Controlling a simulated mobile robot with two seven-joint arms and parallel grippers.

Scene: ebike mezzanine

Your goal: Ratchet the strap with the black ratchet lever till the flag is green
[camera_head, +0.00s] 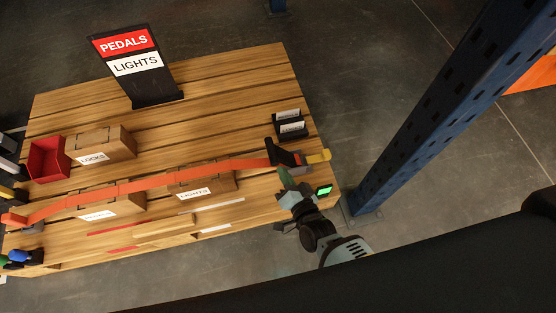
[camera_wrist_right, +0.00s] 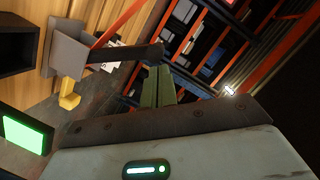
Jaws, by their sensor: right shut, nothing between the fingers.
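The orange strap (camera_head: 150,183) runs across the wooden pallet over several cardboard boxes, to the ratchet at the right edge. The black ratchet lever (camera_head: 284,153) sticks up and to the left from the ratchet's grey body; in the right wrist view the lever (camera_wrist_right: 128,54) reaches from the grey body (camera_wrist_right: 68,48) toward my fingers. A small flag panel (camera_head: 324,190) near the pallet's right corner glows green, also in the right wrist view (camera_wrist_right: 24,132). My right gripper (camera_head: 285,180) is shut and empty, just below the lever. Whether it touches the lever is unclear. My left gripper is out of view.
A yellow piece (camera_head: 318,156) juts from the ratchet's right side. A black holder (camera_head: 290,124) stands behind it. A PEDALS/LIGHTS sign (camera_head: 132,62) and a red bin (camera_head: 48,160) stand on the pallet. A blue rack post (camera_head: 420,110) rises to the right.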

